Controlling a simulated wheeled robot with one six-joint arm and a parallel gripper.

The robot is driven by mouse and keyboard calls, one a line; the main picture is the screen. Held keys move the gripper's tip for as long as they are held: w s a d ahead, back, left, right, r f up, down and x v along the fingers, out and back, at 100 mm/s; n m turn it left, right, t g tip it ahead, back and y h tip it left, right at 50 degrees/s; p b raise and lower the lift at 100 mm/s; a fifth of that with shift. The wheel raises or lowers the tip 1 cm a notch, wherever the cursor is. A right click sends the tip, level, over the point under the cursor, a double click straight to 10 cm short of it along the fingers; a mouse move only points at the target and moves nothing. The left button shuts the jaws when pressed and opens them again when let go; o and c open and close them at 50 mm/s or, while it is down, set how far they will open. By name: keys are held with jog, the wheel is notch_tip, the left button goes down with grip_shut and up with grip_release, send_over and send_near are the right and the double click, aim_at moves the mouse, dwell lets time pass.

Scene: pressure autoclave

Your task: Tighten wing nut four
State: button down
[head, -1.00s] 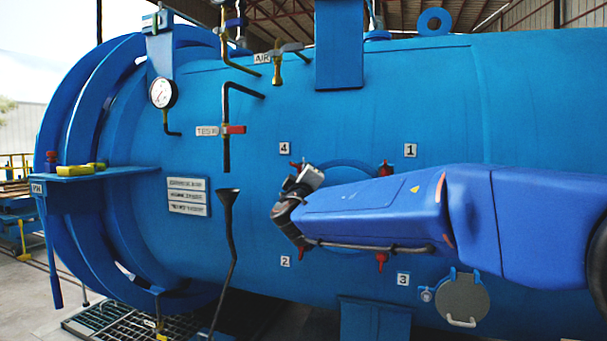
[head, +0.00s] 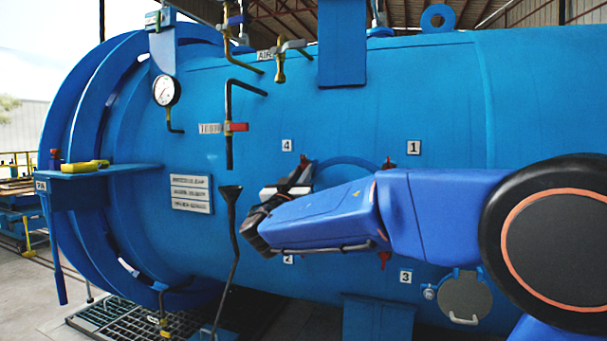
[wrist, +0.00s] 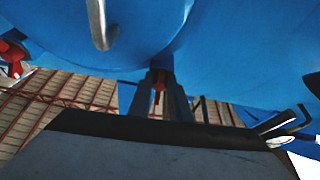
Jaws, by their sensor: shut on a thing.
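Wing nut four (head: 308,161) is a small red nut beside the "4" label (head: 286,145), at the upper left of the round cover on the blue vessel. My gripper (head: 303,171) reaches up to it from the lower left and mostly hides it. In the wrist view, the dark fingers of my gripper (wrist: 160,84) are shut on the red wing nut (wrist: 159,90), which shows between them. How far the nut is turned cannot be seen.
Other red wing nuts sit by label 1 (head: 388,163) and label 3 (head: 384,259). My arm covers much of the round cover. A black funnel pipe (head: 233,215) stands left of my wrist. A red-handled valve (head: 236,127) is above left.

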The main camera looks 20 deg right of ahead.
jog(key=shift+f+m+h, duration=0.1)
jog(key=shift+m+h, duration=0.2)
jog(key=shift+m, duration=0.6)
jog(key=c, duration=1.6)
grip_release()
jog(key=shift+w, duration=0.1)
jog(key=shift+c, duration=0.2)
jog(key=v, duration=1.7)
jog(key=shift+a, duration=0.3)
